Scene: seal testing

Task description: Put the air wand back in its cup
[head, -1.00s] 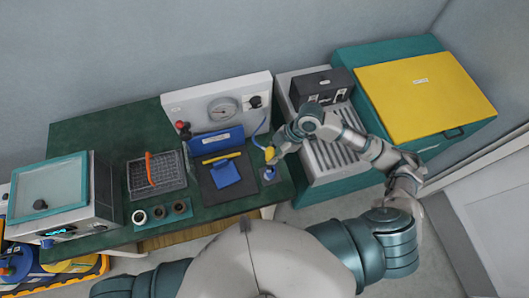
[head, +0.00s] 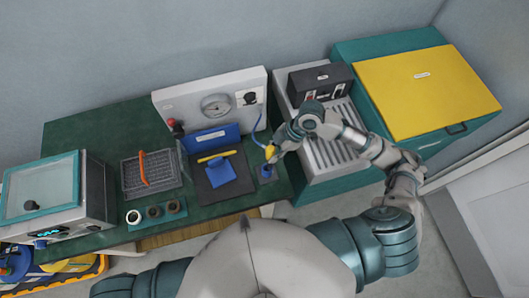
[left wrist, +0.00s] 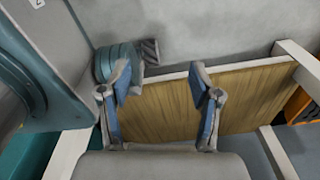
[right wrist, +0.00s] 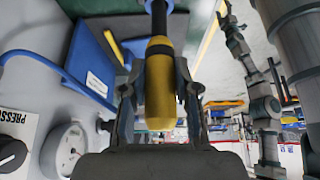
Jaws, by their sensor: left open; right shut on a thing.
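The air wand has a yellow body (head: 269,152) with a dark end, and a blue hose runs from it to the white panel. My right gripper (head: 274,153) is shut on it at the right end of the green bench. In the right wrist view the yellow wand (right wrist: 160,85) lies between the fingers. A small dark blue cup (head: 266,172) stands on the bench just below the wand in the head view. Whether the wand's tip touches the cup cannot be told. My left gripper (left wrist: 160,85) is open and empty, seen only in its wrist view.
A white panel with a gauge (head: 214,106) stands behind. A wire basket (head: 136,184), several rings and a chamber (head: 98,185) are further left. A grey ribbed unit (head: 313,158) adjoins on the right.

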